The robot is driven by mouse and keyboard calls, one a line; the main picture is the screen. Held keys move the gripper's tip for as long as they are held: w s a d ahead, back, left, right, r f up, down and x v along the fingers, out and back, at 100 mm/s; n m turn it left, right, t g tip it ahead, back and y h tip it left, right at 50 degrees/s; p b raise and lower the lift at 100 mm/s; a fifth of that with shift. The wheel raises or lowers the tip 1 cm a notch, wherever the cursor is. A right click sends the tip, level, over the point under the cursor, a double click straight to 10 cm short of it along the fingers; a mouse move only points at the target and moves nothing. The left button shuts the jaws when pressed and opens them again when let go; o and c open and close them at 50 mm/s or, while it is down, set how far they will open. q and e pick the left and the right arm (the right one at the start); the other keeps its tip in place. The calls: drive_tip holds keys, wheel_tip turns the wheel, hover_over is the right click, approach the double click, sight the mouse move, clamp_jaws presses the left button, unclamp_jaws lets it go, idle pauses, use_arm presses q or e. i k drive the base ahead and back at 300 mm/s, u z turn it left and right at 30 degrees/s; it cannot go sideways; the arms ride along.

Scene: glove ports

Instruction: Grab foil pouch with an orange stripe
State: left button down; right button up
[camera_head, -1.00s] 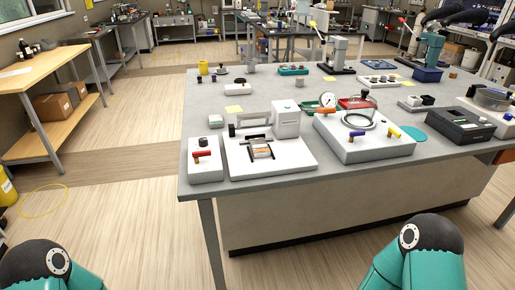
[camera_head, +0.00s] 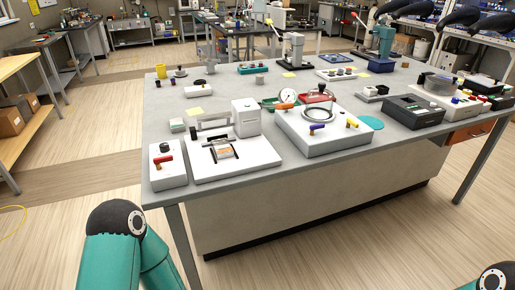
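A small foil pouch with an orange stripe (camera_head: 225,152) lies flat in a dark-edged frame on the front of a white bench device (camera_head: 250,158). The device stands near the front left corner of the grey table. Its upright block and horizontal bar are just behind the pouch. Nothing of mine touches the pouch. Teal and black links of my two arms show at the bottom, one left of the table's front leg and one at the right corner. Both grippers are outside the picture.
A white box with a red lever (camera_head: 166,171) stands left of the device. A white unit with a glass dome and gauge (camera_head: 325,135) stands right of it. The grey table (camera_head: 290,172) has a narrow clear front strip. Open floor lies left of the table.

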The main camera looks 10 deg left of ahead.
sight(222, 147)
drive_tip(key=z, duration=0.45)
drive_tip(key=i, duration=0.7)
drive_tip(key=u, duration=1.9)
drive_tip(key=k, duration=0.85)
drive_tip(key=u, duration=0.15)
drive_tip(key=i, duration=0.85)
drive_tip(key=z, duration=0.05)
